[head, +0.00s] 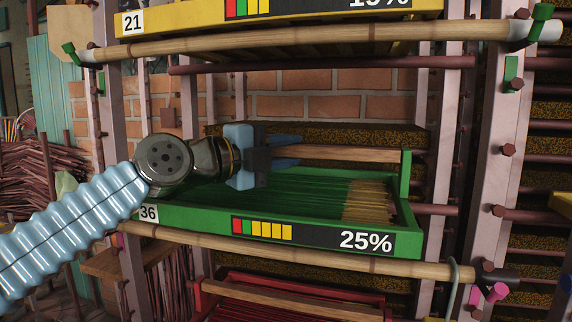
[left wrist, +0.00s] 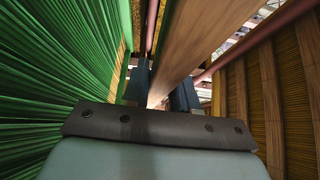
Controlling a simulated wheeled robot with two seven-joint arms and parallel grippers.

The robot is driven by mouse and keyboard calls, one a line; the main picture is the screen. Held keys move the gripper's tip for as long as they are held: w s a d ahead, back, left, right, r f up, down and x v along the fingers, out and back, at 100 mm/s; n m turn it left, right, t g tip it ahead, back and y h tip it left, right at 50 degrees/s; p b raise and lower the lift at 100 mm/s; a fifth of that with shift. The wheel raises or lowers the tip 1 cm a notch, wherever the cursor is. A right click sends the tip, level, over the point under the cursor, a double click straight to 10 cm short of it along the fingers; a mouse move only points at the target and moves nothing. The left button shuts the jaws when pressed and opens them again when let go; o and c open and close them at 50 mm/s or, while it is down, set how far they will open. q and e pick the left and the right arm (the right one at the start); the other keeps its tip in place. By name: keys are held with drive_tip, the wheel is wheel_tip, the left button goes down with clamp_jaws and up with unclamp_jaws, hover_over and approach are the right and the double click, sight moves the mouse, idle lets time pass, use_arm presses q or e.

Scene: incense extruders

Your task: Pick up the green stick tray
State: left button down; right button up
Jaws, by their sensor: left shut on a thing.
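The green stick tray (head: 300,231) sits on the rack, with label 36, a coloured bar strip and "25%" on its front. Green sticks with pale ends lie in it. A wooden bar (head: 350,154) runs along its back and also shows in the left wrist view (left wrist: 205,45). My left gripper (head: 290,152) reaches over the tray from the left and is shut on this bar. In the left wrist view its fingers (left wrist: 160,92) lie on both sides of the bar, with green sticks (left wrist: 50,80) at left. My right gripper is not in view.
A bamboo pole (head: 330,259) runs below the tray's front. A yellow tray (head: 190,17) labelled 21 is above, and a red tray (head: 285,305) is below. Rack posts (head: 495,150) stand at both sides. A brick wall (head: 320,103) is behind.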

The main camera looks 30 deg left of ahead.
use_arm(q)
drive_tip(key=shift+r, duration=0.75)
drive_tip(key=s+d+b, duration=0.3)
drive_tip(key=s+d, duration=0.1)
drive_tip(key=s, duration=1.3)
drive_tip(key=shift+s, duration=0.35)
